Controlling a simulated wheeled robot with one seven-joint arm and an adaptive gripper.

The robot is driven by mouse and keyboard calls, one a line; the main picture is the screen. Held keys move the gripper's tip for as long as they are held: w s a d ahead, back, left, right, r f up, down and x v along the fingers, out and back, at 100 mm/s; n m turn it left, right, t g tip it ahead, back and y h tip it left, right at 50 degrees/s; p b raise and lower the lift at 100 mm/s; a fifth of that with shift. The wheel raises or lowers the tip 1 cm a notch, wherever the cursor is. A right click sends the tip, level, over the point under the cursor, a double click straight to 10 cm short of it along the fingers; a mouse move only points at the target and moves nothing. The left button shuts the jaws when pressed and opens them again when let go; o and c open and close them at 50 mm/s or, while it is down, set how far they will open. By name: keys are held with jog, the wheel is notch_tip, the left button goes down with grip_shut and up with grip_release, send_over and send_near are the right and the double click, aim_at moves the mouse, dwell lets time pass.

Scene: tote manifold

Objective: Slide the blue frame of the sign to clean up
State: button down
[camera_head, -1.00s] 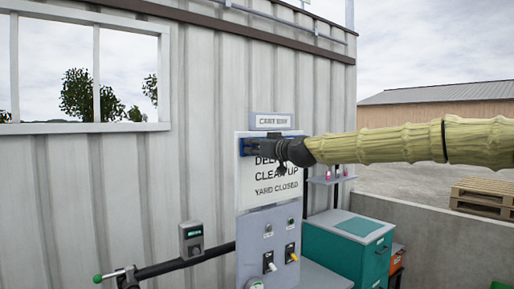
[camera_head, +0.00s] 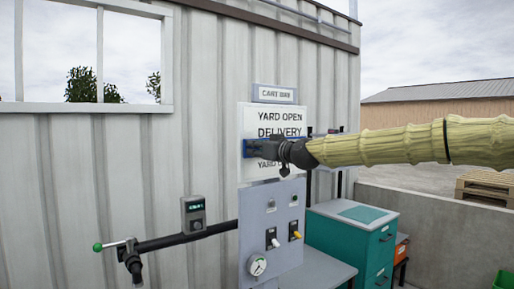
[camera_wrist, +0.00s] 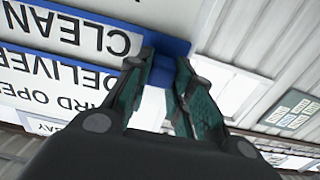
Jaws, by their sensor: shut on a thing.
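The white sign (camera_head: 287,116) on the container wall carries the lines YARD OPEN, DELIVERY, CLEAN UP and YARD CLOSED. Its blue frame (camera_head: 251,148) lies below DELIVERY in the head view, with YARD CLOSED partly showing below it. In the wrist view, upside down, the blue frame (camera_wrist: 60,62) borders the word CLEAN above and below, and DELIVERY lies outside it. My gripper (camera_wrist: 158,85) is shut on the frame's blue end tab (camera_wrist: 160,68). In the head view my gripper (camera_head: 272,149) hides most of the frame and the CLEAN UP line.
A CART BAY plate (camera_head: 275,94) is above the sign. A grey panel (camera_head: 258,222) with switches and a gauge is below it. A teal cabinet (camera_head: 345,245) stands to the lower right. A black bar (camera_head: 185,237) with a green-knobbed handle extends left.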

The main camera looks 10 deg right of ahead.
jog(key=shift+f, duration=0.35)
jog(key=c, duration=1.2)
grip_release()
jog(key=shift+d, duration=0.1)
jog(key=shift+c, duration=0.2)
jog(key=v, duration=1.2)
